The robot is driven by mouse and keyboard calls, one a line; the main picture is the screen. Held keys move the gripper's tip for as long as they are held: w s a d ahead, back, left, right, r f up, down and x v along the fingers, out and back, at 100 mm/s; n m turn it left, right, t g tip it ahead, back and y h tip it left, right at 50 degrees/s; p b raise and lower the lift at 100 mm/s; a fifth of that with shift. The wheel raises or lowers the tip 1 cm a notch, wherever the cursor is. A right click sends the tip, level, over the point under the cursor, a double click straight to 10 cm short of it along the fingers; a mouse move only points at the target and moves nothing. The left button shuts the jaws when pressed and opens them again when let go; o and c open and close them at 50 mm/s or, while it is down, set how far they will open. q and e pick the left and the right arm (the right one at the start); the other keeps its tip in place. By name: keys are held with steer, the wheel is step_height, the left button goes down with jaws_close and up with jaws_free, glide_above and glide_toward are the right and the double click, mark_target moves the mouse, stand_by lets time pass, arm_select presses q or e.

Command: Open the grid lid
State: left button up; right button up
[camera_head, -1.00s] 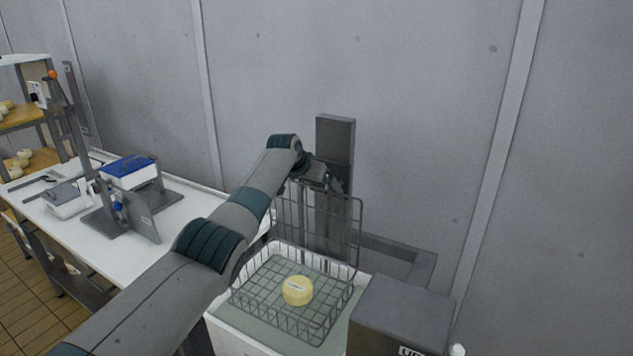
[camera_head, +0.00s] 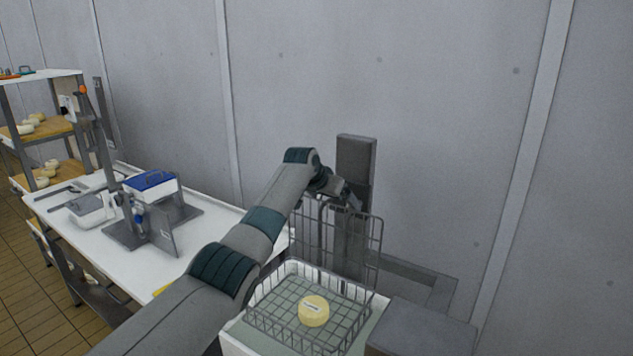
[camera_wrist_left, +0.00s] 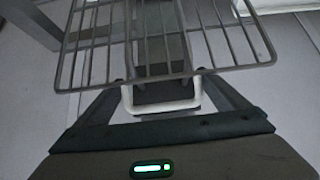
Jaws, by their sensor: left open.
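The wire grid lid (camera_head: 375,240) stands about upright at the back of the wire basket (camera_head: 258,318). Its mesh also shows across the top of the left wrist view (camera_wrist_left: 220,48). A round yellow cheese (camera_head: 313,312) with a pale label sits in the basket. My left gripper (camera_head: 352,199) is at the lid's top edge, in front of a grey post. In the left wrist view my left gripper (camera_wrist_left: 162,88) is open, with its fingers apart near the lid's edge bar. I cannot tell whether they touch it. My right gripper is not in view.
The basket sits in a white vat (camera_head: 240,338). A grey box (camera_head: 420,328) is right of it and a grey post (camera_head: 357,160) stands behind. A white table (camera_head: 135,262) with a blue-lidded container (camera_head: 152,184) is at left. A shelf of cheeses stands beyond.

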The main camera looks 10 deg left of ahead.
arm_select(q)
steer(key=b+v, duration=0.5)
steer(key=v, duration=1)
steer(key=shift+s+r+b, duration=0.2)
steer(key=shift+s+b, duration=0.1)
steer(key=shift+s, duration=0.1)
